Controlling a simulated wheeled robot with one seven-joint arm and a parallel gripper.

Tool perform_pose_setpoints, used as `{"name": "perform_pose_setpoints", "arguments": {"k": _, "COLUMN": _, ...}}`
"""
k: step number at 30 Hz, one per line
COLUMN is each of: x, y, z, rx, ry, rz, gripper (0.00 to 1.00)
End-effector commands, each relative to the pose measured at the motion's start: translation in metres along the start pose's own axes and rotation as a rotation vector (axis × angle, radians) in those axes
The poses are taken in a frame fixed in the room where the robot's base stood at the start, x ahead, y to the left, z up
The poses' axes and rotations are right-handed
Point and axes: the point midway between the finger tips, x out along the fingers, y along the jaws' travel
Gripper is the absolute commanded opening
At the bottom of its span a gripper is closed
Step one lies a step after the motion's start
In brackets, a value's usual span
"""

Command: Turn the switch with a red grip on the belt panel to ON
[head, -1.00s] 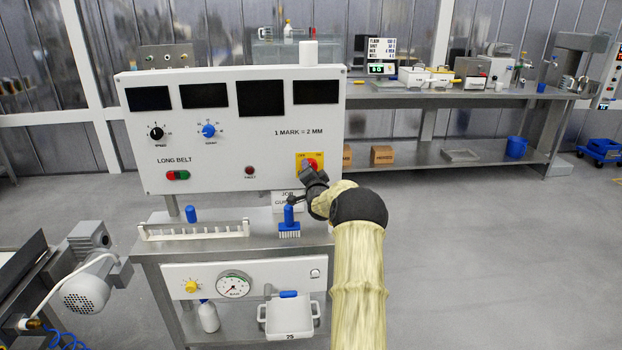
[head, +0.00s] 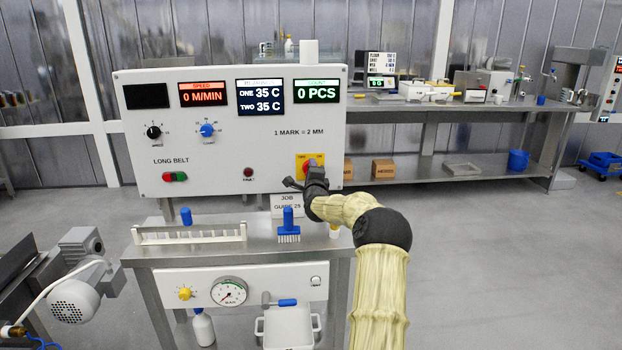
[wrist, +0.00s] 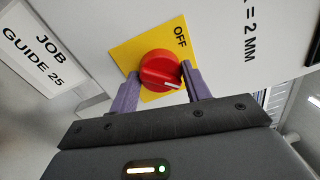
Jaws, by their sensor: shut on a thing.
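The switch's red grip (wrist: 158,68) sits on a yellow plate (head: 300,159) at the lower right of the belt panel (head: 220,140). My gripper (wrist: 160,74) is shut on the red grip, one finger on each side of it. The white mark on the grip points away from the OFF label, to the side where ON stands. The ON label is hidden in the wrist view by my gripper. The speed display (head: 203,93), the temperature display (head: 260,97) and the count display (head: 317,91) are lit; the leftmost display (head: 147,96) is dark.
Below the panel, a steel table (head: 260,249) holds a white rack (head: 190,235) and a blue brush (head: 289,226). A job guide card (head: 287,203) is left of my gripper. A motor (head: 80,265) stands at the lower left.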

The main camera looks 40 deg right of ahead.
Motion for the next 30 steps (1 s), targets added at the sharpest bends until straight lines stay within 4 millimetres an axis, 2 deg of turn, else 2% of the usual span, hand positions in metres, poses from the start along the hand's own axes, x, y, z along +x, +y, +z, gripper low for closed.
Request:
{"name": "perform_pose_setpoints", "arguments": {"k": 17, "x": -0.0001, "y": 0.0017, "z": -0.0006, "rx": 0.043, "ry": 0.004, "rz": 0.003, "gripper": 0.25}}
{"name": "perform_pose_setpoints", "arguments": {"k": 18, "x": -0.0001, "y": 0.0017, "z": -0.0007, "rx": 0.043, "ry": 0.004, "rz": 0.003, "gripper": 0.55}}
{"name": "perform_pose_setpoints", "arguments": {"k": 20, "x": -0.0001, "y": 0.0016, "z": -0.0006, "rx": 0.042, "ry": 0.004, "rz": 0.003, "gripper": 0.67}}
{"name": "perform_pose_setpoints", "arguments": {"k": 30, "x": -0.0008, "y": 0.0006, "z": -0.0004, "rx": 0.04, "ry": 0.003, "rz": 0.001, "gripper": 0.69}}
